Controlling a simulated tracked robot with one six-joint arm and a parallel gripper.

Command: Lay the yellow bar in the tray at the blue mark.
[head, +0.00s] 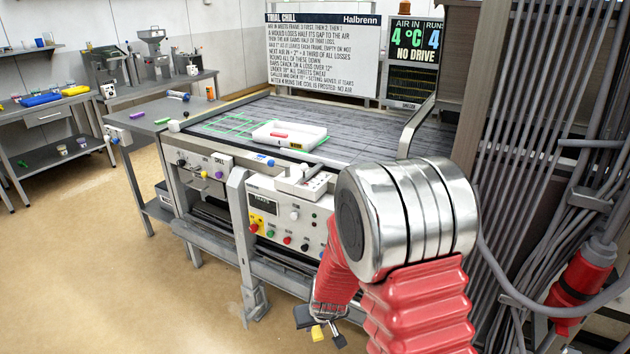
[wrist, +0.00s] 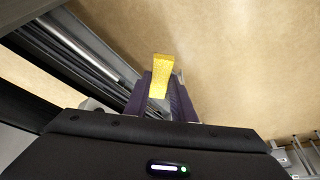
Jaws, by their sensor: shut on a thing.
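My gripper (head: 319,331) hangs low in front of the machine, below the bed's height, with its jaws shut on the yellow bar (head: 317,333). In the wrist view the yellow bar (wrist: 160,76) sticks out beyond the fingertips (wrist: 160,92), over bare floor. A white tray (head: 308,143) lies on the dark slatted bed, with a reddish bar (head: 279,135) on it. A blue-and-white marker (head: 264,160) sits at the bed's front edge, close to the tray's near side. The tray is well above and behind my gripper.
Green outlined frames (head: 228,126) mark the bed left of the tray. A control box (head: 285,215) and metal legs stand between my gripper and the bed. A bent metal bar (head: 417,125) rises at the right. Open floor (head: 130,270) lies to the left.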

